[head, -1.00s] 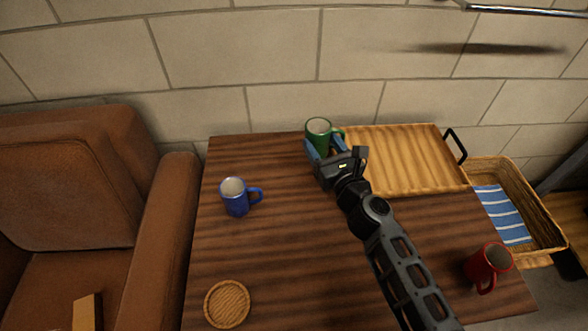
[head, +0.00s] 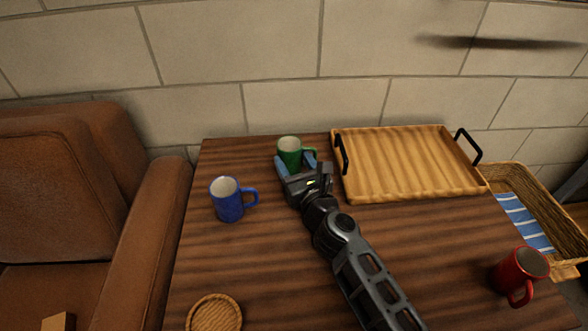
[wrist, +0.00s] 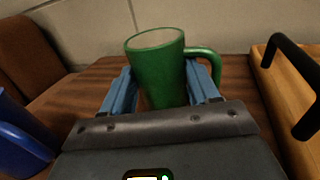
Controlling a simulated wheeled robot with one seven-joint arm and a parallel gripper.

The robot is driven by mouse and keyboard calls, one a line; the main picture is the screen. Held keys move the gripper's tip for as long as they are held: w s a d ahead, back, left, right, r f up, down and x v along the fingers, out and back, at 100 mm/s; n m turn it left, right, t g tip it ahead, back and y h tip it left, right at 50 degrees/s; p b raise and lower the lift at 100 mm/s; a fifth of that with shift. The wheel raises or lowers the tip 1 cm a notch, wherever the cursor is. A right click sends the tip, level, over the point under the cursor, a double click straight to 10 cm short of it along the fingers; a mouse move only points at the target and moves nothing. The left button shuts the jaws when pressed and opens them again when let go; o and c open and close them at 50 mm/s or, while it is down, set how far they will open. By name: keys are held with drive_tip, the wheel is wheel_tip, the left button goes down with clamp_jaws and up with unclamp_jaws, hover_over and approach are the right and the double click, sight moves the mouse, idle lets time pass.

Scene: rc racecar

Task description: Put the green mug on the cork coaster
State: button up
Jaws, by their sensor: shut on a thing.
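The green mug (head: 290,152) is upright near the table's far edge, its handle to the right. My gripper (head: 296,166) is shut on it, with the blue fingers on both sides of its body in the wrist view, where the mug (wrist: 158,72) fills the gap between them. I cannot tell whether the mug's base touches the table. The round cork coaster (head: 214,313) lies at the table's front left, cut by the lower picture edge. It is empty and well apart from the mug.
A blue mug (head: 229,202) stands left of my gripper, between the green mug and the coaster. A wooden tray (head: 410,165) with black handles lies to the right. A red mug (head: 520,272) stands at the right front. A basket (head: 560,215) and a brown armchair (head: 150,240) flank the table.

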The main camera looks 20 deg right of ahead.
drive_tip(key=shift+f, duration=0.25)
drive_tip(key=o, duration=1.2)
